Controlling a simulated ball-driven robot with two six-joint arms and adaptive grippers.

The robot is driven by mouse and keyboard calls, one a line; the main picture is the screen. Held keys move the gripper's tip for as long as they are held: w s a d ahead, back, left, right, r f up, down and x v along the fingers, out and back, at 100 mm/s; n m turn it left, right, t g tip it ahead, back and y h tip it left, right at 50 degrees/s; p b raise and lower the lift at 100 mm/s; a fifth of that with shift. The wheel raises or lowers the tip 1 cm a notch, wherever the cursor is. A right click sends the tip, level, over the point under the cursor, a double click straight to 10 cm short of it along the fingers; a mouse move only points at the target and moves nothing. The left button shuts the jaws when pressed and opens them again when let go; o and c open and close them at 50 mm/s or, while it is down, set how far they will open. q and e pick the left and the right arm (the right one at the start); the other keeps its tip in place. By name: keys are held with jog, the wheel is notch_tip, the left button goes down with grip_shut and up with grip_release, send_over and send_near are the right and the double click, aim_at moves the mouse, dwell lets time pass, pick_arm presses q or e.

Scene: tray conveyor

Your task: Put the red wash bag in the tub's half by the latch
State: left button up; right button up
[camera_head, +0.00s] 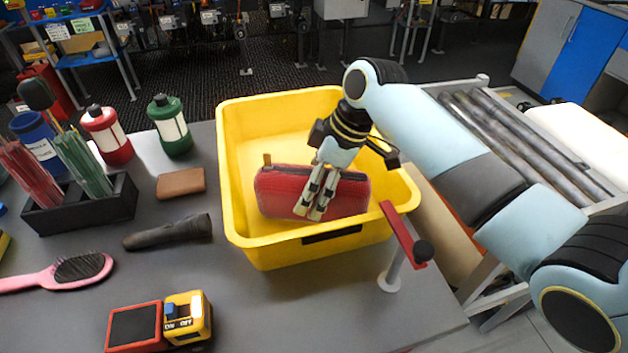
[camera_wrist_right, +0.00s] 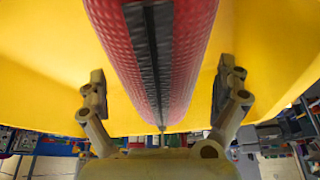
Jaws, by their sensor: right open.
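The red wash bag (camera_head: 275,190) lies inside the yellow tub (camera_head: 240,215), near the tub's front wall. My right gripper (camera_head: 309,212) reaches down into the tub over the bag, its fingers pointing toward the front. In the right wrist view the bag (camera_wrist_right: 190,50), with its dark zip strip, runs between the two fingers of my open gripper (camera_wrist_right: 160,78). A gap shows on each side of the bag. The latch (camera_head: 402,235), a red bar with a black knob on a pale post, stands at the tub's front right corner. My left gripper is out of view.
Left of the tub are a green bottle (camera_head: 170,125), a red bottle (camera_head: 108,135), a brown wallet (camera_head: 181,183), a dark flashlight (camera_head: 168,232), a pink brush (camera_head: 60,272) and a toy truck (camera_head: 160,322). A roller conveyor (camera_head: 520,140) stands right.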

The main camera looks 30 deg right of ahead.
jog(key=v, duration=1.2)
jog(key=shift+d+r+b, duration=0.1)
jog(key=shift+b, duration=0.2)
